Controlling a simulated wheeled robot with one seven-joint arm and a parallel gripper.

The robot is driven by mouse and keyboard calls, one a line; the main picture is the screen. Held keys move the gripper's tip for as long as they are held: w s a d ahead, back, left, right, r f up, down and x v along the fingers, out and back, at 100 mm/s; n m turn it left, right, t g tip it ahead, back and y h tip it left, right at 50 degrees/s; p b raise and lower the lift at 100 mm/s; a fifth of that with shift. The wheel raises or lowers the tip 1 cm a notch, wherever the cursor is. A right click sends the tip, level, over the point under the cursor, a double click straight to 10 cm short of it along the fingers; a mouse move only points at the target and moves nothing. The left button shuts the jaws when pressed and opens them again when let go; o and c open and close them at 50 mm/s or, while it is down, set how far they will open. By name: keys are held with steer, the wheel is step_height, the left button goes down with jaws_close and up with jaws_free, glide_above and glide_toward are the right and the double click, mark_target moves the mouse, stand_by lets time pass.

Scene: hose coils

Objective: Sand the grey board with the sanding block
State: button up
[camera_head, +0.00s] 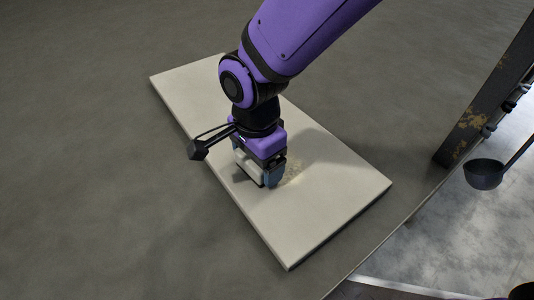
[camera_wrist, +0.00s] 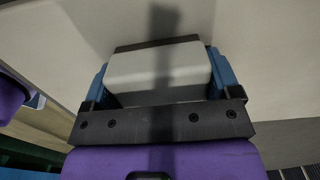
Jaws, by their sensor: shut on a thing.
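The grey board (camera_head: 330,190) is a pale flat slab lying at an angle on the dark table in the head view; its bare surface fills the back of the wrist view (camera_wrist: 262,50). A rough, yellowish speckled patch shows on it just right of my gripper (camera_head: 261,174). My gripper points down over the middle of the board, its blue fingers shut on the sanding block (camera_head: 246,165). In the wrist view the sanding block (camera_wrist: 158,68) is a whitish block with a dark layer along its far edge, between both fingers. It is low at the board; I cannot tell if it touches.
The dark table (camera_head: 80,180) is clear left of the board. A worn dark post (camera_head: 478,100) stands at the right, with a dark ladle (camera_head: 484,174) hanging beside it. The table edge runs close to the board's lower right corner.

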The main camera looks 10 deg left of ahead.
mark_target(291, 177)
steer(key=shift+s+a, duration=0.3)
steer(key=shift+s, duration=0.05)
stand_by(0.6)
steer(key=shift+w+d, duration=1.65)
steer(key=shift+w, duration=0.25)
steer(key=shift+w+d, duration=1.65)
steer(key=shift+w, duration=0.25)
steer(key=shift+s+d+f, duration=0.1)
steer(key=shift+s+d, duration=1.55)
steer(key=shift+d, duration=0.25)
steer(key=shift+s+a, duration=1.65)
steer(key=shift+s, duration=0.25)
